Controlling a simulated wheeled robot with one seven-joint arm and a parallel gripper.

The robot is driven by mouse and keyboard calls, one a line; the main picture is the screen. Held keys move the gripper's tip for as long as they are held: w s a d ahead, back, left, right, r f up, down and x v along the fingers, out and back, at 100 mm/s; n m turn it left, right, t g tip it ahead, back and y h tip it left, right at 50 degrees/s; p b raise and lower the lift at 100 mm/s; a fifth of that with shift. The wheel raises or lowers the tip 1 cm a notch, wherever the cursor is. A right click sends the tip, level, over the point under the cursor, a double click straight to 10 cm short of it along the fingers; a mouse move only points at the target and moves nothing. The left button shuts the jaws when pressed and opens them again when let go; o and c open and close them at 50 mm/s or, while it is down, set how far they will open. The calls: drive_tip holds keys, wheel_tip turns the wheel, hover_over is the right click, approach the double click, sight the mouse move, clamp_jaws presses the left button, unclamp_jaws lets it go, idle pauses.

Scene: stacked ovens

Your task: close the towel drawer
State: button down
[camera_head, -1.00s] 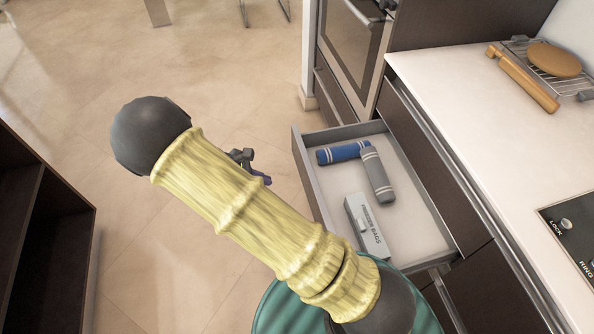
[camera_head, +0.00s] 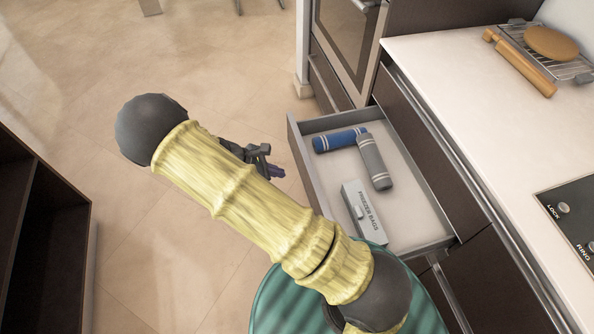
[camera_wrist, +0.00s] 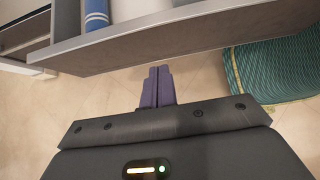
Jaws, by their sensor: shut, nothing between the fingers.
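The open drawer (camera_head: 301,163) juts out from under the counter in the head view. It holds a blue rolled towel (camera_head: 340,139), a grey rolled towel (camera_head: 374,162) and a freezer bags box (camera_head: 363,212). My gripper (camera_head: 277,171) is just outside the drawer front, to its left, partly behind my arm. In the wrist view, my gripper's purple fingers (camera_wrist: 157,74) are together and empty, their tips close to the drawer front (camera_wrist: 190,35). I cannot tell if they touch it. The blue towel (camera_wrist: 97,14) shows over the front's edge.
The counter (camera_head: 440,75) runs along the right, with a rolling pin (camera_head: 522,64) and a rack holding a round board. An oven (camera_head: 345,40) stands behind the drawer. A dark shelf (camera_head: 45,240) is at left. The floor (camera_head: 225,80) left of the drawer is clear.

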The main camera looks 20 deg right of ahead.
sight(307, 174)
drive_tip(key=shift+d+f, duration=0.35)
drive_tip(key=shift+d, duration=0.7)
drive_tip(key=shift+d+f, duration=0.4)
drive_tip(key=shift+d, duration=0.65)
drive_tip(key=shift+d+f, duration=0.35)
drive_tip(key=shift+d, duration=0.7)
